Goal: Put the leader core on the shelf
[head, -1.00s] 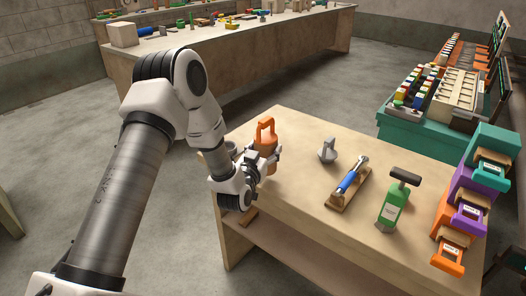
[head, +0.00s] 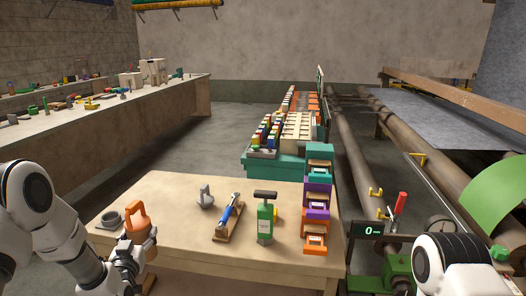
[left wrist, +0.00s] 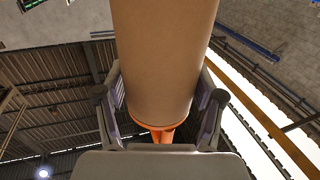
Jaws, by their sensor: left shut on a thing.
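No lower shelf shows clearly in the head view now. My right gripper is out of view; only part of my right arm shows at lower right.
A grey metal piece (head: 206,197), a blue-handled tool (head: 228,211), a green bottle-like tool (head: 265,220) and stacked coloured boxes (head: 316,210) stand further right. Rollers (head: 360,165) and a machine lie right of the table.

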